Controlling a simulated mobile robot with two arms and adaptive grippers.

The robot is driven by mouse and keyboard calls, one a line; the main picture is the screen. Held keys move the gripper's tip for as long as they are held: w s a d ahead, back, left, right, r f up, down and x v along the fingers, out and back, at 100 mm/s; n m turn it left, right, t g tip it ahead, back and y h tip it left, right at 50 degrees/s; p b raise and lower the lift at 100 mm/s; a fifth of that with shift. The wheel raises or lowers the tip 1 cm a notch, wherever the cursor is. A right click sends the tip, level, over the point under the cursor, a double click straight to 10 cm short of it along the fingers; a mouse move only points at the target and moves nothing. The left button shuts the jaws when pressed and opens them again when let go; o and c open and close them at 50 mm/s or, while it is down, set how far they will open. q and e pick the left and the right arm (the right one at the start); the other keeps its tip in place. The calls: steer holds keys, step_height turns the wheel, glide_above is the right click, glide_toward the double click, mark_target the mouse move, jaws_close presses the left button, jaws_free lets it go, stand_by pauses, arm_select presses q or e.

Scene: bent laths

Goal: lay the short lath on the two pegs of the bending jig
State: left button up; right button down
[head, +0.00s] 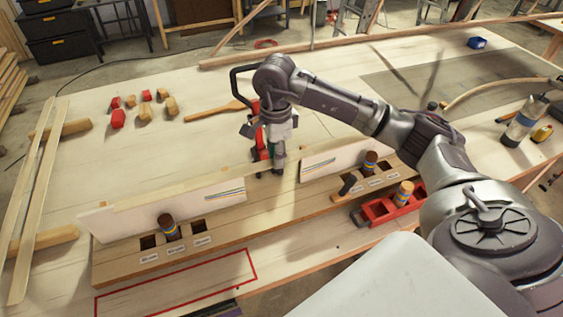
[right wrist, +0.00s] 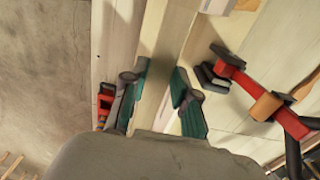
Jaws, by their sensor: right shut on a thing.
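My right gripper (head: 277,165) points down over the middle of the bending jig (head: 125,265). In the right wrist view its green-padded fingers (right wrist: 160,85) are shut on a pale lath (right wrist: 155,45). In the head view a pale strip that looks like this lath (head: 185,190) runs left from the gripper along the top of a white panel. One banded peg (head: 168,228) stands in a jig socket at the left, another (head: 370,163) at the right. I cannot tell whether the lath touches the pegs. My left gripper is not in view.
A third peg (head: 404,192) stands in a red tray (head: 380,210) beside the jig. A red clamp (right wrist: 250,85) lies near the gripper. Loose red and wooden blocks (head: 118,118) lie behind. Long laths (head: 38,205) rest at the left. A red-outlined area (head: 180,285) in front is empty.

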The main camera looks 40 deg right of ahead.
arm_select(q)
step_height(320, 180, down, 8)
steer(key=b, duration=0.7)
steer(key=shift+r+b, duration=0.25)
steer(key=shift+b, duration=0.05)
arm_select(e)
steer(key=w+f, duration=0.3)
steer(key=f, duration=0.9)
steer(key=shift+d+f, duration=0.2)
steer(key=shift+d, duration=0.2)
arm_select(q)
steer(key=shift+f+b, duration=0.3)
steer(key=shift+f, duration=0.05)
arm_select(e)
steer(key=shift+f, duration=0.3)
steer(key=c, duration=0.6)
jaws_free()
steer(key=shift+c, duration=0.2)
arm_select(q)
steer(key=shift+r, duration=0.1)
arm_select(e)
steer(key=shift+r, duration=0.15)
arm_select(q)
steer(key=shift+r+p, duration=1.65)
steer(key=shift+p, duration=0.05)
arm_select(e)
steer(key=shift+r, duration=2.9)
